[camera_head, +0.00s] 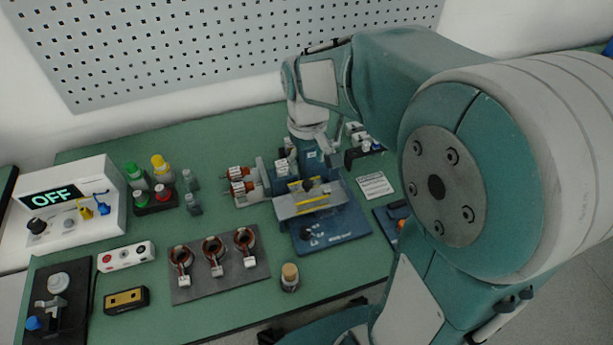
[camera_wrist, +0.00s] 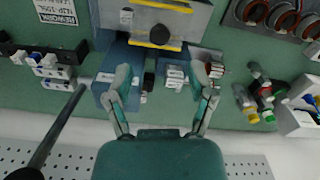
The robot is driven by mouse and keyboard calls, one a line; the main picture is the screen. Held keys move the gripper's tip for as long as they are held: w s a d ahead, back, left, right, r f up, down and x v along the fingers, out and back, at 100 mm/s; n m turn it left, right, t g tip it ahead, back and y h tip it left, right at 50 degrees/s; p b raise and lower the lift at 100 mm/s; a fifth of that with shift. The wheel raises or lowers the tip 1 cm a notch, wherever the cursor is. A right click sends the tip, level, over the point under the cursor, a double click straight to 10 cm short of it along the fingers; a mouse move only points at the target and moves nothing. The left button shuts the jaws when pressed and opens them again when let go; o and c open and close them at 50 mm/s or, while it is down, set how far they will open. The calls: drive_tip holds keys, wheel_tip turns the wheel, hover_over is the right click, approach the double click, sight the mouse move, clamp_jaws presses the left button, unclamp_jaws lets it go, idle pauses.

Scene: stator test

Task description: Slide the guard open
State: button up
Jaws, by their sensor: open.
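The guard (camera_head: 308,201) is a grey panel with yellow stripes across a blue fixture base (camera_head: 334,233). In the wrist view the guard (camera_wrist: 184,24) is at the top centre, with a dark round knob (camera_wrist: 160,34) between its yellow stripes. My gripper (camera_wrist: 165,76) is open, its two fingers spread apart below the guard in that view. No guard part lies between the fingertips, and they look apart from the knob. In the head view my wrist (camera_head: 309,130) is behind the guard, and the fingertips are hard to make out there.
Copper-wound stators (camera_head: 213,251) sit on a grey plate at the front. A cork-topped jar (camera_head: 289,277) stands right of them. Bottles (camera_head: 161,168) and a box reading OFF (camera_head: 62,206) are at the left. A printed card (camera_head: 375,185) lies right of the fixture.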

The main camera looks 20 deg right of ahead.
sight(307, 183)
wheel_tip(307, 183, down, 6)
drive_tip(key=shift+f, duration=0.15)
clamp_jaws()
